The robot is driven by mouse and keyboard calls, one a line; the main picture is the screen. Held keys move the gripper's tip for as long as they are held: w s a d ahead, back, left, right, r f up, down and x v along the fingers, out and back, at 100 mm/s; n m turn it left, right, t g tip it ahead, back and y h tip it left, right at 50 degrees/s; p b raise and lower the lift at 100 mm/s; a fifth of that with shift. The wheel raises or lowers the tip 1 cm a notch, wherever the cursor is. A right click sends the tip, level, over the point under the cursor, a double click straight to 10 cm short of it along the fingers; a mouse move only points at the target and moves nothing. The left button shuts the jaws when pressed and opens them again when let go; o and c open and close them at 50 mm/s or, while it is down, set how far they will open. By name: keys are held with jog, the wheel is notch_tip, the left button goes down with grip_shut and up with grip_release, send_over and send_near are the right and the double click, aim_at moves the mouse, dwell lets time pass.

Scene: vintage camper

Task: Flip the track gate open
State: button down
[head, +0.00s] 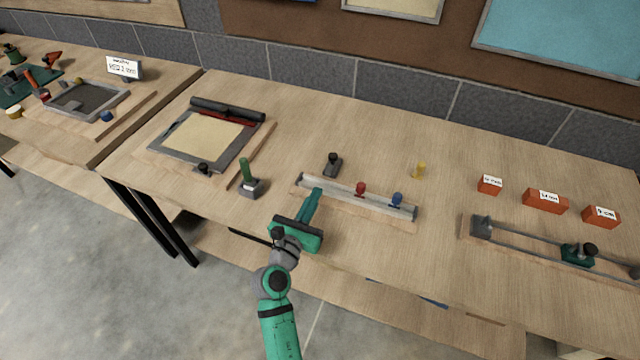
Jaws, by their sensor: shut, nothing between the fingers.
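The track (340,195) is a grey metal channel on a pale wooden base, near the middle of the table. A red-knobbed piece (361,188) and a blue-knobbed piece (397,200) stand on it. I cannot make out the gate clearly; part of the track's left half is hidden behind my gripper. My green gripper (315,192) is shut and empty. Its fingertips overlap the front edge of the track's left half, left of the red knob; whether they touch it is not clear.
A black-knobbed grey block (333,165) sits just behind the track. A green-handled block (250,180) stands to the left. Bare tabletop lies between.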

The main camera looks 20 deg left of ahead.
jog(key=shift+s+a, duration=0.25)
jog(key=shift+s, duration=0.35)
jog(key=shift+s+a, duration=0.2)
jog(key=shift+s, duration=0.4)
